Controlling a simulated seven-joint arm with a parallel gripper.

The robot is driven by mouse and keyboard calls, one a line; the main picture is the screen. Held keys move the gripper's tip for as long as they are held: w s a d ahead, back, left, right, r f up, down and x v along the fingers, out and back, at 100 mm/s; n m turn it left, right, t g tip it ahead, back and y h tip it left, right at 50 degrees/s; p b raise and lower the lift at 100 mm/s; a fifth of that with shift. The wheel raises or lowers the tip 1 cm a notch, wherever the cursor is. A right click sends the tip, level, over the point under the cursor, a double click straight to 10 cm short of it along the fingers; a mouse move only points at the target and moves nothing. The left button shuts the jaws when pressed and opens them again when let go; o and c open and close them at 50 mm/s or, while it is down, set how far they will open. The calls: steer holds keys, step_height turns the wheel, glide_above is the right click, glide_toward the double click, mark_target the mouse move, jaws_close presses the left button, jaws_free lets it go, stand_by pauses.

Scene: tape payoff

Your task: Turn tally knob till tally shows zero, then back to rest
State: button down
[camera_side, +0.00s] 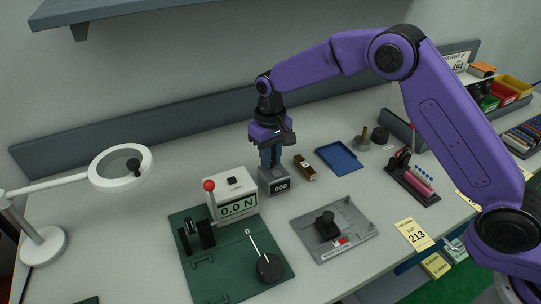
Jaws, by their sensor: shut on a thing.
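The tally (278,187) is a small dark grey box standing on the bench, in the middle of the side view. Its front display shows pale digits that look like 000, though they are small. My gripper (270,158) points straight down over the tally, with its blue fingers at the top of the box. It is shut on the tally knob, which the fingers hide.
A grey fixture plate (365,224) lies in front, a blue tray (340,157) to the right. A magnifier lamp (120,168) stands far left.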

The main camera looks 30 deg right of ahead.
steer(key=c, duration=1)
jaws_free()
steer(key=shift+r, duration=0.15)
step_height(320, 180, up, 17)
steer(key=shift+r, duration=0.1)
steer(key=s+d+f+n, duration=0.2)
steer(key=s+d, duration=0.5)
steer(key=s, duration=0.5)
steer(key=s+d+f+n, duration=0.2)
steer(key=s+d+n, duration=0.3)
steer(key=s, duration=0.8)
steer(key=s+d+f+n, duration=0.3)
steer(key=s+d, duration=0.6)
steer(key=s, duration=0.3)
steer(key=shift+s+d+n, duration=0.1)
steer(key=shift+s+n, duration=0.2)
steer(key=shift+r, duration=0.1)
